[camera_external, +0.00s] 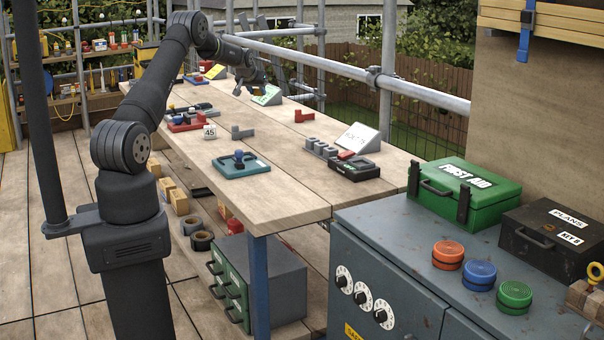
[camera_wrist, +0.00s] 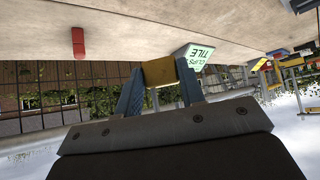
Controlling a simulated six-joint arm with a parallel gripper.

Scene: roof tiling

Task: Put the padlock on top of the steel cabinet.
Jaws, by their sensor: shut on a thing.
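My gripper (camera_wrist: 159,84) shows its two blue-grey fingers in the wrist view. They are shut on a small brass-yellow block, which I take to be the padlock (camera_wrist: 160,72); no shackle can be made out. In the external view my gripper (camera_external: 256,82) is small and dark, over the far part of the wooden table, close to a green sign. The padlock cannot be made out there. The grey steel cabinet (camera_external: 372,262), with white dials on its front, stands at the front right, far from my gripper.
A green first-aid box (camera_external: 464,193), a black plans box (camera_external: 556,232) and orange, blue and green round tins (camera_external: 479,274) occupy much of the cabinet top. Its front left part is bare. The table (camera_external: 280,195) carries several tools and the tile-clips sign (camera_external: 267,96). Scaffold rails run behind it.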

